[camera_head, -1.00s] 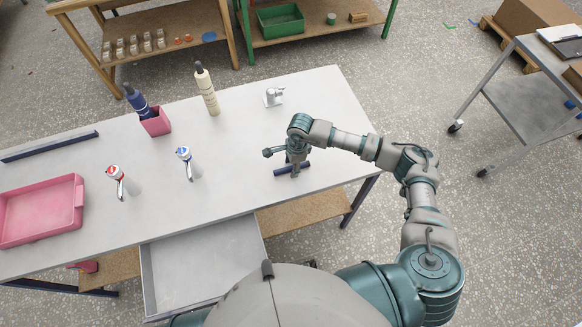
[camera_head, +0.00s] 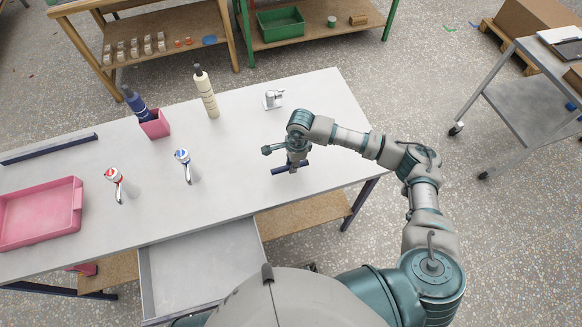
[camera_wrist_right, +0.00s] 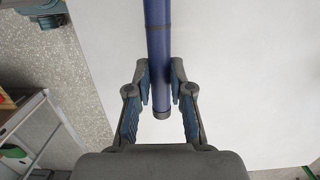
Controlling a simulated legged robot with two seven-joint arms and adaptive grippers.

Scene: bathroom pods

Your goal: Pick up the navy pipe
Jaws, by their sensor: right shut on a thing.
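The navy pipe (camera_head: 280,170) is in my right gripper (camera_head: 292,168), over the right part of the grey table (camera_head: 240,185). In the right wrist view the pipe (camera_wrist_right: 158,35) runs up and out of the frame. Its near end shows between the fingers of the gripper (camera_wrist_right: 161,75), which are shut on it from both sides. In the head view the fingers cover the pipe's middle. I cannot tell for sure how far it is off the table. My left gripper is not in view.
A silver tap (camera_head: 272,99) stands behind the gripper. An open drawer (camera_head: 200,265) juts out in front.

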